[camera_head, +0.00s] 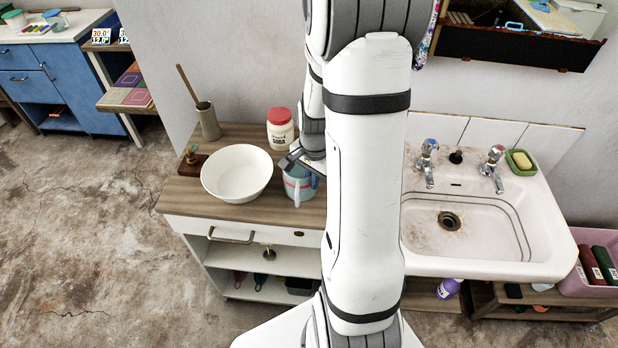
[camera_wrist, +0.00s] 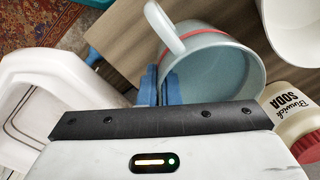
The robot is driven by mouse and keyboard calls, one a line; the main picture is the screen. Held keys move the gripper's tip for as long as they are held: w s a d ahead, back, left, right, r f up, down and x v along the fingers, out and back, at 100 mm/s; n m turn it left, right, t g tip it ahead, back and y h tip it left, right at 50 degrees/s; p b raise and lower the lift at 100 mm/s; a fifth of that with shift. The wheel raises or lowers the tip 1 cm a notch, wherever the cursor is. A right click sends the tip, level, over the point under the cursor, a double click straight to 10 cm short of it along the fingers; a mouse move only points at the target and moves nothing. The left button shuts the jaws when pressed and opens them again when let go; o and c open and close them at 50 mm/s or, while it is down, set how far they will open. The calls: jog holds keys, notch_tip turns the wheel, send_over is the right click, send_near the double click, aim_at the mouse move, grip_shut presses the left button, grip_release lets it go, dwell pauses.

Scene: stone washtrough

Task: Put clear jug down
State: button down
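The jug (camera_head: 299,186) is pale blue-grey with a red band and a light handle. It is at the front of the wooden counter (camera_head: 180,195), right of the white bowl; I cannot tell whether its base touches the wood. In the wrist view the jug (camera_wrist: 225,72) shows its open mouth and looks empty. My gripper (camera_wrist: 161,85) has its blue fingers close together at the jug's rim, beside the handle, one finger inside and one outside. It appears shut on the jug's wall. In the head view my arm hides part of the gripper.
A white bowl (camera_head: 236,172) stands close left of the jug. A soda jar (camera_head: 280,130) with a red lid stands behind it. A grey pot (camera_head: 208,120) holding a wooden stick is at the back left. A white sink (camera_head: 470,225) is to the right, behind my arm.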

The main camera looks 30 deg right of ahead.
jog(key=c, duration=2.1)
grip_release()
jog(key=shift+w+f, duration=0.2)
jog(key=shift+f, duration=0.15)
jog(key=o, duration=0.5)
jog(key=shift+d, duration=0.1)
jog(key=shift+c, duration=0.2)
jog(key=shift+s+r, duration=0.15)
jog(key=shift+w+r, duration=0.3)
jog(key=shift+r, duration=0.25)
jog(key=r, duration=1)
jog(key=shift+s+r, duration=0.35)
jog(key=shift+s, duration=0.05)
jog(key=shift+r, duration=0.3)
jog(key=s+a+r+n+t, duration=0.1)
jog(key=s+a+r+n, duration=0.2)
jog(key=s+a+n, duration=0.3)
jog(key=s+a+r+n+t, duration=0.1)
jog(key=s+a+r+n, duration=0.2)
jog(key=s+a+n, duration=0.2)
jog(key=shift+s+a+r+n+t, duration=0.4)
jog(key=shift+a+n, duration=0.55)
jog(key=shift+n, duration=0.15)
